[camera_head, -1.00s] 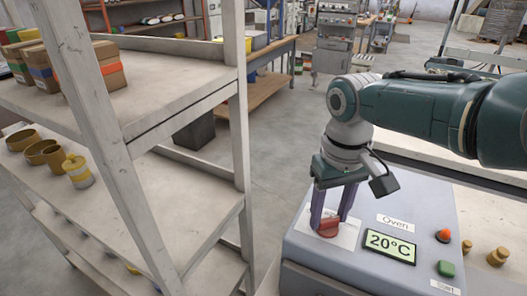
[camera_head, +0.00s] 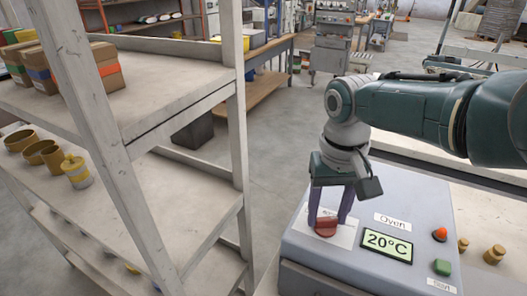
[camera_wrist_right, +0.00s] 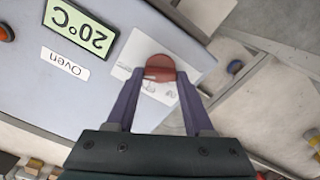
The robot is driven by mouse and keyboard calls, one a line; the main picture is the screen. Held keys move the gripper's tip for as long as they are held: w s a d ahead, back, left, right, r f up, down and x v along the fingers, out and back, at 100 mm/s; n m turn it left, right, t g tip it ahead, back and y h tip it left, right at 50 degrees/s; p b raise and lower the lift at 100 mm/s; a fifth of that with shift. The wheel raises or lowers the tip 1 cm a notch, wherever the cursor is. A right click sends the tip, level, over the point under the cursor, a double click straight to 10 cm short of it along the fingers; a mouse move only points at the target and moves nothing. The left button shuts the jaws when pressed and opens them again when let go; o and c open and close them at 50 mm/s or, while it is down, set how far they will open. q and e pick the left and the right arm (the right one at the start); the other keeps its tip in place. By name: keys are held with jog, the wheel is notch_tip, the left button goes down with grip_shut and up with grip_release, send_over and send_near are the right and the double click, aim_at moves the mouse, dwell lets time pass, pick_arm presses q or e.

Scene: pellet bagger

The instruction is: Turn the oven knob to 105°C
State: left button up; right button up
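The oven box (camera_head: 300,247) is grey, with an "Oven" label and a lit green display (camera_head: 386,246) reading 20°C. Its red knob (camera_head: 326,229) sits on a white plate at the box's left side. My right gripper (camera_head: 328,220) points down over the knob with its purple fingers apart. In the right wrist view the knob (camera_wrist_right: 160,68) lies between the tips of the right gripper (camera_wrist_right: 160,75); the fingers look wider than the knob, and I cannot tell whether either touches it. My left gripper is out of view.
A red-orange button (camera_head: 440,234) and a green button (camera_head: 443,268) are on the oven's right side. Brass-coloured pieces (camera_head: 494,255) stand to its right. A pale shelf (camera_head: 150,90) with boxes and yellow rings stands close on the left.

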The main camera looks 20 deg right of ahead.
aim_at(327, 217)
jog(key=o, duration=0.5)
jog(key=shift+r, duration=0.1)
jog(key=shift+r+p, duration=0.3)
notch_tip(327, 217, up, 9)
jog(key=p, duration=0.3)
jog(key=shift+r+p, duration=0.1)
jog(key=shift+p, duration=0.25)
